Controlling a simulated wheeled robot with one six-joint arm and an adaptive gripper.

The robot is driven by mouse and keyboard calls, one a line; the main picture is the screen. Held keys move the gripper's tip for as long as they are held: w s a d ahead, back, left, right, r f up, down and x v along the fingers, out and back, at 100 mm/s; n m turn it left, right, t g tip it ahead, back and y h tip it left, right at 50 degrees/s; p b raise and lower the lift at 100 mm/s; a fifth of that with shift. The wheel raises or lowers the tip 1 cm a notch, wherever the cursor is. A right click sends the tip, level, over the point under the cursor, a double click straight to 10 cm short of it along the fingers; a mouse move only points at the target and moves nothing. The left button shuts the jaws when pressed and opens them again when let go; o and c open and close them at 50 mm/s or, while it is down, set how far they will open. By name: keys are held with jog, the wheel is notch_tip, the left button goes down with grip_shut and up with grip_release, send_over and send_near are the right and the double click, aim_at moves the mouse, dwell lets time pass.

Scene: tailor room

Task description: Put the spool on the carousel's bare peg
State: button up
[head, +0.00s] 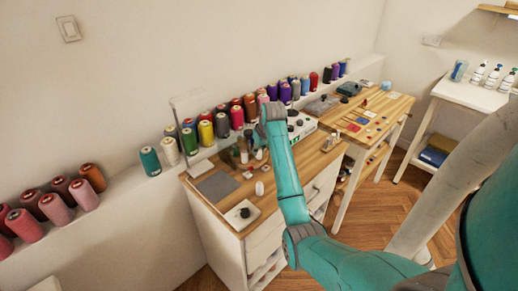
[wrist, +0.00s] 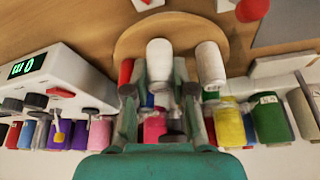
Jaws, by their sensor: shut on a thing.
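My gripper (wrist: 160,92) is shut on a white spool (wrist: 160,62), which sits between its two fingers in the wrist view. Behind the spool is the carousel's round wooden disc (wrist: 183,26). A pale spool (wrist: 210,64) stands at the disc's right and a red one (wrist: 125,72) at its left. I cannot make out the bare peg; the held spool and my fingers cover part of the disc. I cannot tell whether the held spool touches the disc. In the head view my arm partly hides the gripper and carousel.
A white device with a green display (wrist: 62,76) stands close to the left in the wrist view. Large thread cones line the ledge, including a yellow one (head: 206,133). A grey mat (head: 216,186) and a small white item (head: 259,188) lie on the worktop.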

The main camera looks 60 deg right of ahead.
jog(key=o, duration=0.9)
jog(key=shift+f, duration=0.1)
jog(key=v, duration=0.7)
jog(key=shift+r, duration=0.2)
jog(key=shift+s, duration=0.1)
